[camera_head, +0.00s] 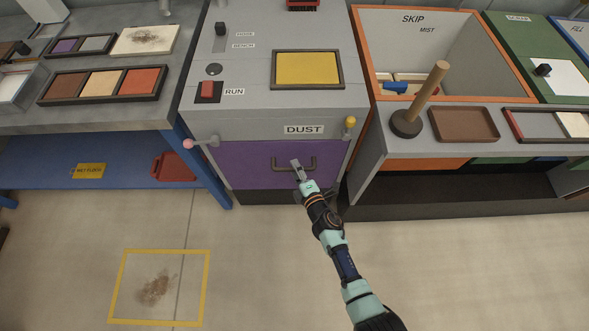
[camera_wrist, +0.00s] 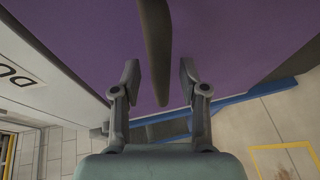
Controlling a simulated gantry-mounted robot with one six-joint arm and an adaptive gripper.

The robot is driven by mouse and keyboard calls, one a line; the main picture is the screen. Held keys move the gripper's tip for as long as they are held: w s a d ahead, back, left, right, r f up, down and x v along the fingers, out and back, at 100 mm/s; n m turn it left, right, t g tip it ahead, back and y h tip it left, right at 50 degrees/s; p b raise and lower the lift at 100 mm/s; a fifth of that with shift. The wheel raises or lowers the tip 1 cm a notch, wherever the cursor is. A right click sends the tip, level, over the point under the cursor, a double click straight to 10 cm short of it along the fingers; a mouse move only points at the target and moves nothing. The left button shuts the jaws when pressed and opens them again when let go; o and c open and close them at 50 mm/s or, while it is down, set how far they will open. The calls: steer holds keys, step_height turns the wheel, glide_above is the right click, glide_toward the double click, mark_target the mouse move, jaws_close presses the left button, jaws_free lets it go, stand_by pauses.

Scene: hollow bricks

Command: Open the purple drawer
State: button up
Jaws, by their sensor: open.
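The purple drawer (camera_head: 258,166) is the lower front of the grey cabinet marked DUST, and looks shut. Its dark bar handle (camera_head: 312,163) sits across the middle of the front. My gripper (camera_head: 297,168) is at the handle in the head view. In the wrist view, the purple front (camera_wrist: 224,35) fills the top, and the handle bar (camera_wrist: 156,45) runs down between my two open fingers (camera_wrist: 160,85). The fingers stand apart on either side of the bar's line. I cannot tell whether they touch it.
A pink-knobbed lever (camera_head: 190,144) and a yellow-knobbed lever (camera_head: 349,124) stick out above the drawer. A blue bench leg (camera_head: 203,170) stands close on the left, a grey bench (camera_head: 375,150) on the right. The floor in front is clear, with a yellow-framed dirt patch (camera_head: 157,288).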

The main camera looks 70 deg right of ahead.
steer(key=shift+w+d+f, duration=0.15)
steer(key=shift+w+d, duration=0.25)
jaws_close()
steer(key=shift+a, duration=0.1)
